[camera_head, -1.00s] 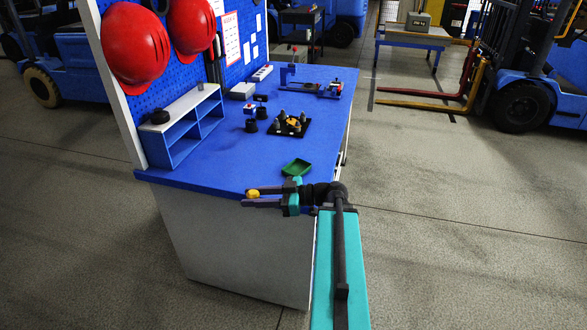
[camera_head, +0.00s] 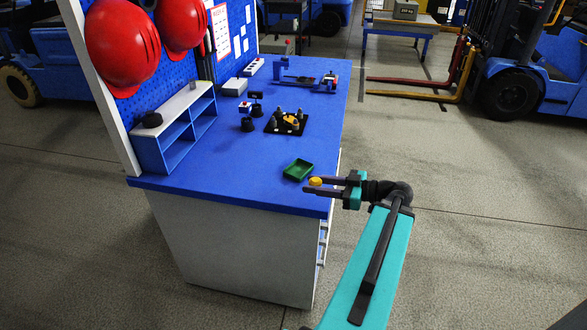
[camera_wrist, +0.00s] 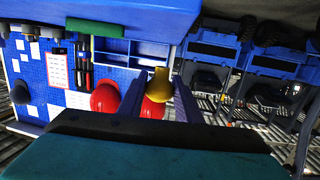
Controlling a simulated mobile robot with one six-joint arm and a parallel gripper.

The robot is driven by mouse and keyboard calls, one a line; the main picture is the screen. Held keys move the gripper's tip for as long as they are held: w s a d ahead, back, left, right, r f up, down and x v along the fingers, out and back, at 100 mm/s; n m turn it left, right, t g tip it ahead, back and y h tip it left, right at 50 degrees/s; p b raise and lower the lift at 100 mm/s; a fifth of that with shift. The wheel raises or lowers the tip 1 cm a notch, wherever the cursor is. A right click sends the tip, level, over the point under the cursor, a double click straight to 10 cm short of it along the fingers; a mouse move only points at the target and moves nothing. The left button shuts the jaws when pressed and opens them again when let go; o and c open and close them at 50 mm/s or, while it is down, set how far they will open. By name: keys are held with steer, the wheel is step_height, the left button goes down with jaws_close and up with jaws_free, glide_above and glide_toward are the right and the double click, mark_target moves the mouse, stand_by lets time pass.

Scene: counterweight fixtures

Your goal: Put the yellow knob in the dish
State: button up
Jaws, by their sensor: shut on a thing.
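The yellow knob (camera_head: 315,182) is held between the fingertips of my gripper (camera_head: 312,185), near the front right corner of the blue workbench top. In the wrist view the knob (camera_wrist: 159,84) shows between the two dark fingers (camera_wrist: 158,97). The green dish (camera_head: 298,170) lies on the bench just left of and beyond the gripper tips. It looks empty. In the wrist view the dish (camera_wrist: 95,27) appears as a green strip near the top, apart from the knob.
A black plate with several pegs and a yellow part (camera_head: 287,122) sits farther back on the blue bench (camera_head: 240,185). A small blue shelf (camera_head: 178,135) stands at the left. Red helmets (camera_head: 123,46) hang on the pegboard. Open bench lies left of the dish.

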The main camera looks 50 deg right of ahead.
steer(key=shift+s+d+r+m+h, duration=0.15)
steer(key=shift+s+d+m+h, duration=0.2)
steer(key=shift+s+d, duration=0.5)
steer(key=shift+w+d, duration=0.1)
steer(key=shift+w, duration=0.05)
steer(key=p, duration=0.4)
glide_above(295, 169)
steer(key=s+a, duration=0.3)
steer(key=s, duration=0.1)
steer(key=shift+w+f, duration=0.1)
steer(key=shift+f, duration=0.6)
steer(key=shift+w+d, duration=0.1)
steer(key=shift+w, duration=0.3)
steer(key=shift+w+d+f+p, duration=0.1)
steer(key=shift+w+f+p, duration=0.15)
steer(key=shift+f+p, duration=0.55)
steer(key=shift+f, duration=1.05)
